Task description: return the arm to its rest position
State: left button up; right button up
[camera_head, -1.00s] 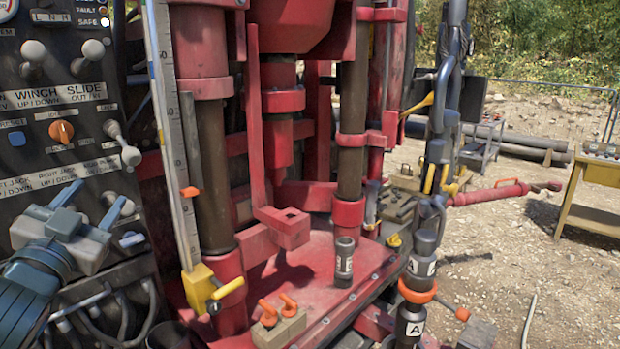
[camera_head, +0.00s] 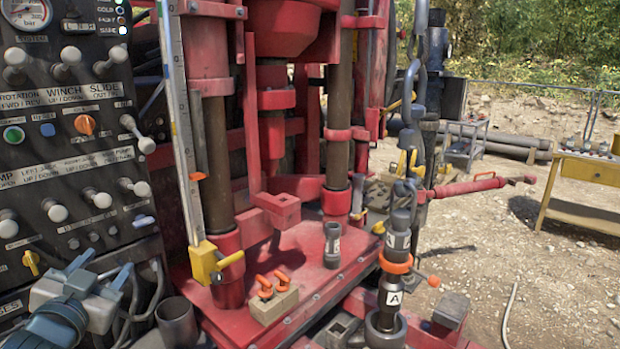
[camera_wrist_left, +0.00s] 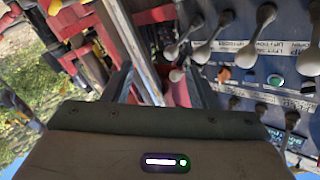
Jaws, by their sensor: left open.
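My left gripper (camera_head: 104,268) is at the lower left of the head view, in front of the lower edge of the control panel (camera_head: 85,163). Its two grey fingers stand apart with nothing between them. In the left wrist view the fingers (camera_wrist_left: 162,88) are also spread and empty, with the panel levers (camera_wrist_left: 225,30) and red machine parts beyond them. Whether the fingers touch the hoses near the panel's bottom, I cannot tell. My right gripper is not in view.
The red drill rig (camera_head: 300,250) stands right of the panel. A yellow-handled clamp (camera_head: 213,262), a block with orange handles (camera_head: 273,300) and a dark open cylinder (camera_head: 177,322) are near the arm. A chain (camera_head: 408,130) hangs to the right. Gravel (camera_head: 560,270) lies open beyond.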

pick_arm(q)
jog(key=s+d+f+n+g, duration=0.15)
jog(key=s+f+g, duration=0.3)
jog(key=f, duration=0.75)
jog(key=s+d+f+g, duration=0.25)
jog(key=s+f, duration=0.25)
jog(key=f, duration=0.7)
jog(key=s+d+f+n+g+h, duration=0.15)
jog(key=s+f+g, duration=0.25)
jog(key=s+f, duration=0.4)
jog(key=s+d+f+g+y, duration=0.1)
jog(key=s+d+f+g, duration=0.15)
jog(key=s+f, duration=0.5)
jog(key=s+a+f+g, duration=0.1)
jog(key=a+f, duration=0.1)
jog(key=f, duration=1.2)
jog(key=s+a+f+g, duration=0.1)
jog(key=f, duration=1.4)
jog(key=s+a+f+g, duration=0.1)
jog(key=s+f, duration=1.7)
jog(key=shift+f, duration=0.25)
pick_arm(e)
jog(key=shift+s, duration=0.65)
pick_arm(q)
jog(key=shift+h, duration=0.25)
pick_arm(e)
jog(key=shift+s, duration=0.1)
